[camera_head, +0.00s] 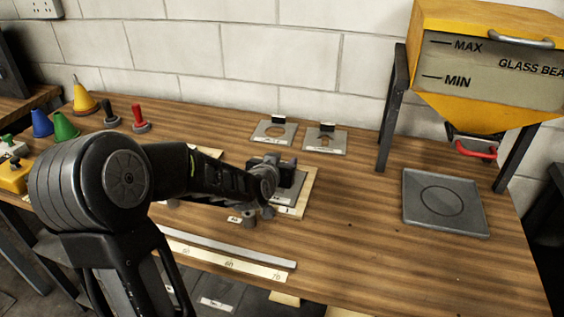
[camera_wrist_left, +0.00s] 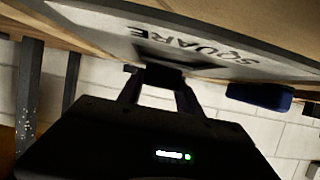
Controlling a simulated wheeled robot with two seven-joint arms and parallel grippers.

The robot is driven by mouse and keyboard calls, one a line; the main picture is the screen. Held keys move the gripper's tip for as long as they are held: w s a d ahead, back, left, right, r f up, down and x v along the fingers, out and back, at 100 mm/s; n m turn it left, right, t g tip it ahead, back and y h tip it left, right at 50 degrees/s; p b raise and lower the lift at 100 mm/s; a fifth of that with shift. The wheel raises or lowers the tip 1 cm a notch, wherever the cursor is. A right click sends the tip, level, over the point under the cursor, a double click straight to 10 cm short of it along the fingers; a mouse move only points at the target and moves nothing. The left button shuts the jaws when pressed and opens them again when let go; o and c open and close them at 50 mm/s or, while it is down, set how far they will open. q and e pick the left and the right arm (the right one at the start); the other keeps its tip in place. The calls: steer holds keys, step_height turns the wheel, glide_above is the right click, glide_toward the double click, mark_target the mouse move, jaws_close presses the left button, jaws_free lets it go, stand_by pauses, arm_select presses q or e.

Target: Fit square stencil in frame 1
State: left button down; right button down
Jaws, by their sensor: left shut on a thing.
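The square stencil (camera_wrist_left: 200,45) is a grey plate marked SQUARE that fills the upper part of the left wrist view. My left gripper (camera_wrist_left: 160,78) is shut on its dark upright tab. In the head view my left gripper (camera_head: 285,172) is at mid-table, and part of the grey stencil (camera_head: 291,193) shows under it. A pale wooden frame (camera_head: 311,182) lies there, with its right side showing beyond the plate. My wrist and gripper hide much of both. I cannot tell whether the plate is seated or just above the frame. My right gripper is not in view.
Two other stencils (camera_head: 274,132) (camera_head: 325,139) with dark tabs lie at the back. A grey tray (camera_head: 444,202) lies right, near the yellow glass-bead hopper (camera_head: 480,65) on dark legs. A long ruler (camera_head: 230,262) lies at the front edge. Cones (camera_head: 84,99) stand left. Table right of the frame is clear.

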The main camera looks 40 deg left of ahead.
arm_select(q)
steer(key=shift+f, duration=0.25)
stand_by(0.5)
steer(key=c, duration=0.7)
jaws_free()
steer(key=shift+s+b, duration=0.1)
steer(key=shift+b, duration=0.2)
steer(key=c, duration=0.4)
steer(key=shift+o, duration=0.2)
steer(key=shift+s, duration=0.15)
steer(key=shift+p+v, duration=0.6)
steer(key=shift+v, duration=2.6)
steer(key=shift+s+d+r, duration=0.3)
steer(key=shift+s+r, duration=0.05)
steer(key=shift+s, duration=0.1)
